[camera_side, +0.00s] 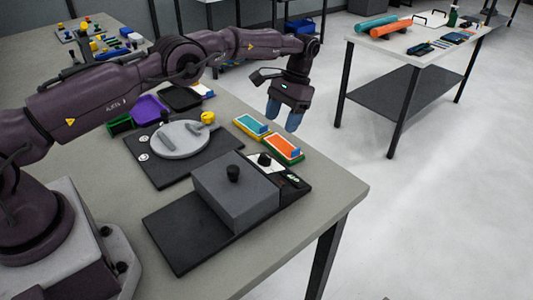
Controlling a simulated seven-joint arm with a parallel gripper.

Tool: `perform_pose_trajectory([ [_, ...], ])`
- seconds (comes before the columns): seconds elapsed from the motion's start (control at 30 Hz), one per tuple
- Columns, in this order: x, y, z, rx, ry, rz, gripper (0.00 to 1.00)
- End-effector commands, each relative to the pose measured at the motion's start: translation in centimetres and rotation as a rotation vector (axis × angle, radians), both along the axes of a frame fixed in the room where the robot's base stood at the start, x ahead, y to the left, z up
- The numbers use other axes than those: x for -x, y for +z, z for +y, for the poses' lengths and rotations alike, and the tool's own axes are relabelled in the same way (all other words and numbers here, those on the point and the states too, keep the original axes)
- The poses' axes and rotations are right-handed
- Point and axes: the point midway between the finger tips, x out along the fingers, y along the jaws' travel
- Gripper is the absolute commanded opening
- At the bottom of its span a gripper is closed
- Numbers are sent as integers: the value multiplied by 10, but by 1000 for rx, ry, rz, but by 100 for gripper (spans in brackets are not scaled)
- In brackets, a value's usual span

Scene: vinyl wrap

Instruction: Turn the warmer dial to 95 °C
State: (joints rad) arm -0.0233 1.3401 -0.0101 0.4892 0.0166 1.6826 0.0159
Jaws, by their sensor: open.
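The warmer (235,195) is a grey box with a black knob (233,173) on its top, standing on a dark base. A black dial (264,159) sits on a white panel at the warmer's far right side, next to a small dark display (294,180). The dial's marks and the display's reading are too small to make out. My gripper (283,117) points down with two blue fingertips apart and nothing between them. It hangs beyond the warmer, above and apart from the dial, near the table's far edge.
A round grey plate (184,139) with a yellow item stands left of the warmer. Purple (149,109) and black bins sit further back. The near right table corner is clear.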

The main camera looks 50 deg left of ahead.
Motion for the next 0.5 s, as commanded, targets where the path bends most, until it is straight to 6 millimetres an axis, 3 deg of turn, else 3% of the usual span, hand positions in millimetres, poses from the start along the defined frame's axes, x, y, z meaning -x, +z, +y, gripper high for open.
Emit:
perform_pose_trajectory([
  [0.13, -5, 30, 1, -1, -1, -10, 62],
  [0.5, 9, 10, 0, 1, -2, 27, 62],
])
